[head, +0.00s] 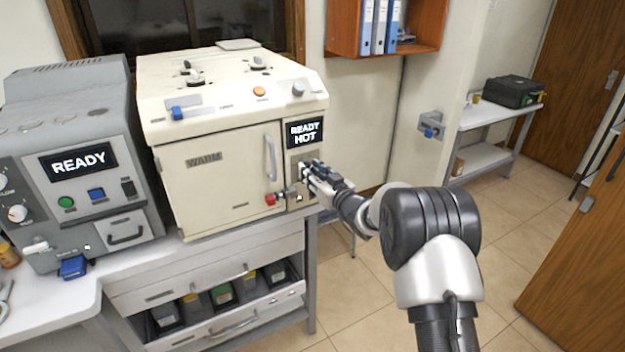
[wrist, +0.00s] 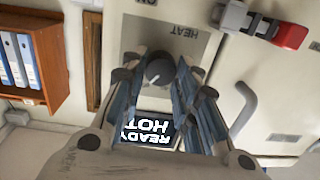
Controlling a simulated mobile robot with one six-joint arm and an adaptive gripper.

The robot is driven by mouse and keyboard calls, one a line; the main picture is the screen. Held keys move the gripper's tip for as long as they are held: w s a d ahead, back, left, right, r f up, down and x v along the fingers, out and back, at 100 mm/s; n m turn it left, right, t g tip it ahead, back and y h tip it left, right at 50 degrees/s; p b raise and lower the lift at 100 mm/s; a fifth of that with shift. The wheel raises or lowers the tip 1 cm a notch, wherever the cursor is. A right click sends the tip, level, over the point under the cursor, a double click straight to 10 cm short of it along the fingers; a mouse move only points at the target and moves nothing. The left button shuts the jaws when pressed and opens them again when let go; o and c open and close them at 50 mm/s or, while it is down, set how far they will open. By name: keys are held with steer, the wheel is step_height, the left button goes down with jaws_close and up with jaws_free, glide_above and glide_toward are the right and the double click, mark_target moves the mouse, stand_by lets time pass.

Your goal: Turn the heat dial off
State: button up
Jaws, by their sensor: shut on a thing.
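The heat dial (wrist: 158,72) is a dark grey round knob on a grey panel (wrist: 190,45) marked HEAT, seen upside down in the wrist view. The panel is on the front of the cream oven (head: 215,168), under a black display (head: 305,133) reading READY HOT. My gripper (head: 308,170) reaches the panel from the right. In the wrist view its two fingers (wrist: 160,76) lie on either side of the dial and are shut on it. In the head view the gripper hides most of the dial. Part of an "ON" mark shows at the top of the wrist view.
A red-tipped latch (head: 272,199) sticks out just below and left of my gripper. The oven door handle (head: 270,157) stands left of the panel. A grey machine (head: 75,160) reading READY is at the far left. The floor (head: 375,290) to the right is clear.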

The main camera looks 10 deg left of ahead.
steer(key=shift+s+a+n+t+h+b, duration=0.1)
steer(key=shift+n+t+h+b, duration=0.2)
steer(key=shift+n, duration=2.9)
steer(key=shift+a+n+t+h+b, duration=0.1)
steer(key=shift+n+b, duration=0.3)
steer(key=shift+n, duration=2.8)
steer(key=shift+s+n+t+h+b, duration=0.1)
steer(key=shift+n+h+b, duration=0.2)
steer(key=shift+n, duration=2.9)
steer(key=o, duration=1.1)
steer(key=shift+f, duration=0.1)
steer(key=shift+d, duration=0.1)
steer(key=v, duration=1.1)
steer(key=shift+s+d, duration=0.2)
steer(key=shift+s, duration=0.15)
